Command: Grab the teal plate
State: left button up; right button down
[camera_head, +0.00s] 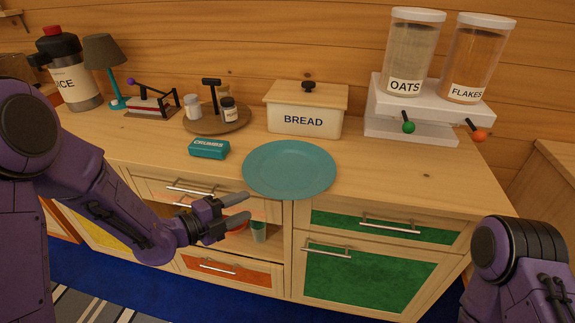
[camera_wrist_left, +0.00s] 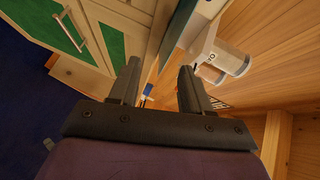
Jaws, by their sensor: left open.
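The teal plate (camera_head: 289,169) lies flat on the wooden counter, close to its front edge, in the head view. My left gripper (camera_head: 246,208) is open and empty, in front of the counter and just to the front left of the plate, apart from it. In the left wrist view its two dark fingers (camera_wrist_left: 159,68) stand apart with nothing between them. A teal patch at the top of that view may be part of the plate; I cannot tell for sure. My right gripper is out of view; only part of my right arm shows.
A teal "CRUMBS" box (camera_head: 209,148) lies left of the plate. The bread box (camera_head: 304,120) stands behind it. A round wooden tray (camera_head: 240,121) with jars is at the back left. A white stand (camera_head: 381,105) holds the canisters. The counter right of the plate is clear.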

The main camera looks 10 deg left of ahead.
aim_at(265, 196)
pick_arm(q)
jog(key=shift+m+h, duration=0.3)
jog(key=shift+m, duration=0.6)
jog(key=p+x, duration=0.1)
jog(key=x, duration=0.5)
jog(key=r+p+x, duration=0.1)
jog(key=x, duration=0.3)
jog(key=shift+s+d+p, duration=0.1)
jog(key=shift+d+p, duration=0.15)
jog(key=shift+p, duration=0.1)
jog(key=shift+w+d+f, duration=0.1)
jog(key=shift+w+d, duration=0.15)
jog(key=shift+w, duration=0.05)
jog(key=shift+s, duration=0.1)
grip_shut()
